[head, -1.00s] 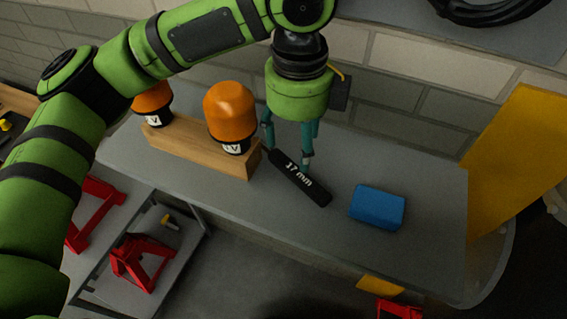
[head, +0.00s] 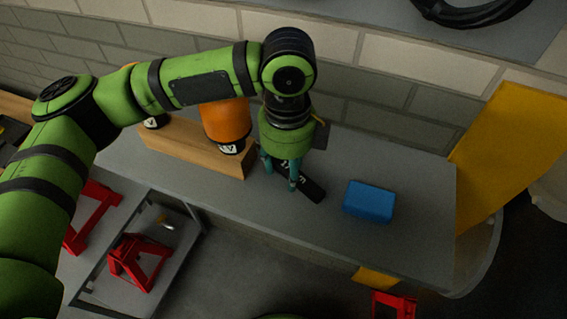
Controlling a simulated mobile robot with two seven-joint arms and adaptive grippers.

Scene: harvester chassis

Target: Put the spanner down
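The spanner (head: 312,191) is a black bar with a white size label, lying on the grey bench top (head: 410,185) to the right of the wooden block. My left gripper (head: 281,178) points down over the spanner's left part, its teal fingers apart. The fingers and wrist hide part of the spanner and its label. The spanner's right end sticks out to the right of the fingers and appears to rest on the bench. I cannot tell whether the fingers touch it. My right gripper is not in view.
A wooden block (head: 190,148) holding orange-capped items (head: 226,122) stands left of the gripper. A blue box (head: 368,201) lies to the right. A yellow panel (head: 510,165) stands past the bench's right end. Red stands (head: 140,262) are at lower left. Bench near the blue box is clear.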

